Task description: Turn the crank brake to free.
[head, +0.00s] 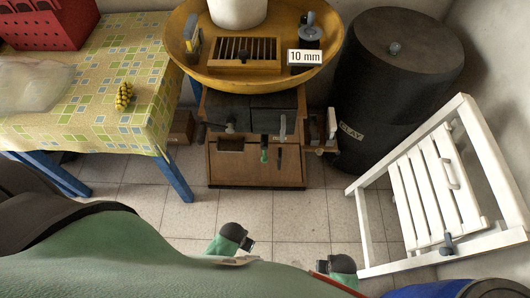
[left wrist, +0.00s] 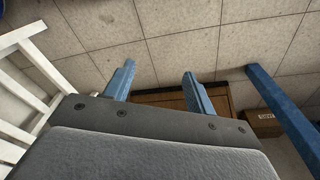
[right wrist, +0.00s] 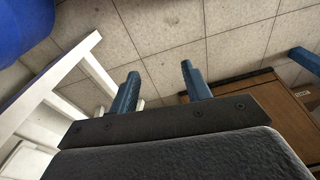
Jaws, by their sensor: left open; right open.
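The wooden cabinet (head: 255,165) stands against the back wall in the head view. On its front are a dark lever with a light top (head: 283,127), a green-handled lever (head: 264,152) and a small dark handle (head: 230,127). I cannot tell which of these is the crank brake, and its setting is too small to read. My left gripper (left wrist: 159,72) is open and empty above the floor, with the cabinet (left wrist: 222,92) beyond it. My right gripper (right wrist: 160,74) is open and empty, with the cabinet (right wrist: 262,95) to its right. Neither gripper's fingers show in the head view.
A yellow bowl (head: 184,55) with a "10 mm" sign (head: 305,57) sits on the cabinet. A dark clay drum (head: 390,95) and white slatted gate (head: 362,225) stand right. A table with a patterned cloth (head: 90,100) and red crate (head: 45,32) is left. Tiled floor is clear between.

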